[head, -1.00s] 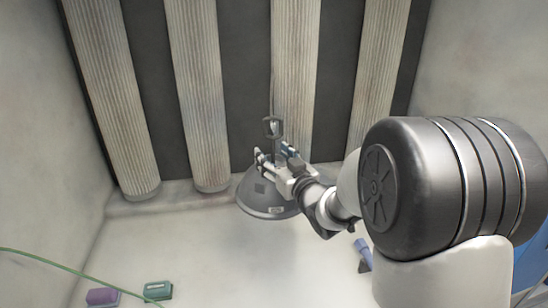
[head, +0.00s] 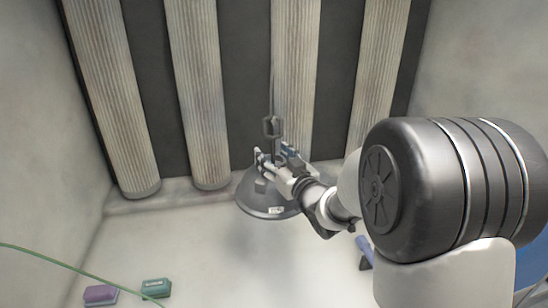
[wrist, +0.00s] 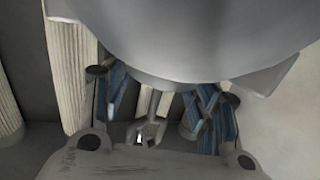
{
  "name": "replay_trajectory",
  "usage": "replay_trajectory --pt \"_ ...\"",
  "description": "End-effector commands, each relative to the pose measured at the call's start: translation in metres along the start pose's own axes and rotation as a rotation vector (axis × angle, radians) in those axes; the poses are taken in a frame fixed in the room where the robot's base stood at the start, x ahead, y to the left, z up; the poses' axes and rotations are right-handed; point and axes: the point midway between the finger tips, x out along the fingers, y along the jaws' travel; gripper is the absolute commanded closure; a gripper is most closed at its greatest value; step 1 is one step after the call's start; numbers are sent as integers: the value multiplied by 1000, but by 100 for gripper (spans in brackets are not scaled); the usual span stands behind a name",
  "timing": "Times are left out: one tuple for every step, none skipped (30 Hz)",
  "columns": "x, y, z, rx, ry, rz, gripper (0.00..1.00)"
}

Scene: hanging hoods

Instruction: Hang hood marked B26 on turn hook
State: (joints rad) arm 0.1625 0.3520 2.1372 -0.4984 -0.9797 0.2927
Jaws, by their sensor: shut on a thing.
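A grey dome-shaped hood (head: 262,204) hangs in front of the ribbed columns, with a small pale label on its lower rim; the marking is too small to read. My gripper (head: 281,164) is at the top of the hood, shut on its upper part. A dark hook-like piece (head: 271,127) with a thin line above it is right over the hood's top; I cannot tell whether the two are joined. In the wrist view the hood (wrist: 190,40) fills the top, and my blue-padded fingers (wrist: 160,110) flank its stem, with a small metal loop (wrist: 150,132) between them.
Several pale ribbed columns (head: 200,100) stand close behind the hood above a ledge. A purple block (head: 100,295) and a green block (head: 156,288) lie at lower left near a green cord (head: 60,260). A blue object (head: 364,252) lies at lower right. The middle floor is clear.

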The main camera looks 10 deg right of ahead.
Motion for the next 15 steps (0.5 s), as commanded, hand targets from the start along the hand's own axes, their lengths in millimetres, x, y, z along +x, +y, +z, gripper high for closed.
replay_trajectory --pt "0 0 0 -1 4 0 100" --pt "0 0 0 -1 4 0 100" --pt "0 0 1 -1 4 0 100" --pt "0 0 1 -1 4 0 100" --pt "0 0 0 -1 4 0 100" --pt "0 0 0 -1 4 0 100" --pt "0 0 0 -1 4 0 100" --pt "0 0 0 -1 4 0 100" --pt "0 0 0 -1 4 0 100" --pt "0 0 0 -1 4 0 45" --pt "0 0 0 -1 4 0 43" --pt "0 0 0 -1 4 0 40" --pt "0 0 0 -1 4 0 38" --pt "0 0 0 -1 3 0 36" --pt "0 0 1 -1 3 0 33"
